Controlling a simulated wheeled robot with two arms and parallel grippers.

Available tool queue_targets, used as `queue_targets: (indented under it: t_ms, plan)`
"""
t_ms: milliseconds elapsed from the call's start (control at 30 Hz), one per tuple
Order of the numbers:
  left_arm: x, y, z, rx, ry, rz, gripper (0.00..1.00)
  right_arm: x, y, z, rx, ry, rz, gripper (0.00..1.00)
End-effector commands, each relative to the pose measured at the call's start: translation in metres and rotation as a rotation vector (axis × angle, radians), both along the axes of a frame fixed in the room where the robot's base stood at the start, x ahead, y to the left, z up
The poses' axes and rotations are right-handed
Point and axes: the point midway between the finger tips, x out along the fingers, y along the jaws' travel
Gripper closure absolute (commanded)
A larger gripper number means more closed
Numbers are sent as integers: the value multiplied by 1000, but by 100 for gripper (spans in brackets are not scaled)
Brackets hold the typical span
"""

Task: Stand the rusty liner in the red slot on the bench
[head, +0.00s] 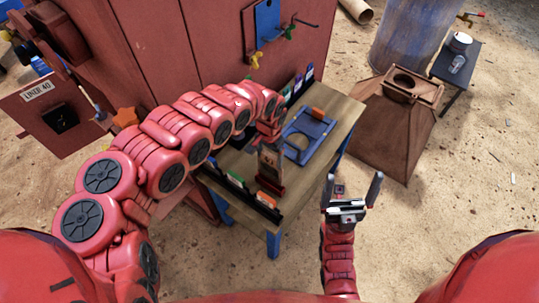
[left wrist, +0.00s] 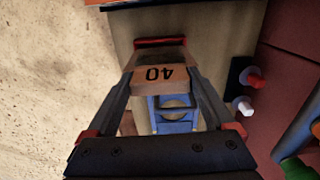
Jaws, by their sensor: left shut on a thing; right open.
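The rusty liner (head: 268,163), a narrow plate marked 40, is between the fingers of my left gripper (head: 268,138) over the bench (head: 340,108). In the left wrist view the liner (left wrist: 156,77) sits between both fingers, number upside down. A dark red piece (head: 271,189), which looks like the red slot, is at the liner's lower end; it also shows in the left wrist view (left wrist: 160,42). I cannot tell whether the liner's foot is inside it or just above it. My right gripper (head: 352,188) is open and empty, in front of the bench's right part.
A black rack (head: 252,200) with coloured tabs runs along the bench's near edge. A blue frame (head: 309,132) with an orange piece lies right of the liner. The red crusher wall (head: 200,40) rises behind the bench. A rusty hopper (head: 385,130) stands at the right.

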Motion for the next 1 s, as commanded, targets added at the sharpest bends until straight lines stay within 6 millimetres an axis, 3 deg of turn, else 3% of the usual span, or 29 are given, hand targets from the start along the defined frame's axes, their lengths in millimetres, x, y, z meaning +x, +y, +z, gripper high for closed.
queue_targets:
  t_ms: [600, 1000]
  plan:
    - [0, -1, -22, -1, -2, -1, 100, 0, 0, -17, 0, 0, 0, 1]
    - [1, -1, -26, -1, -2, -1, 100, 0, 0, -20, 0, 0, 0, 1]
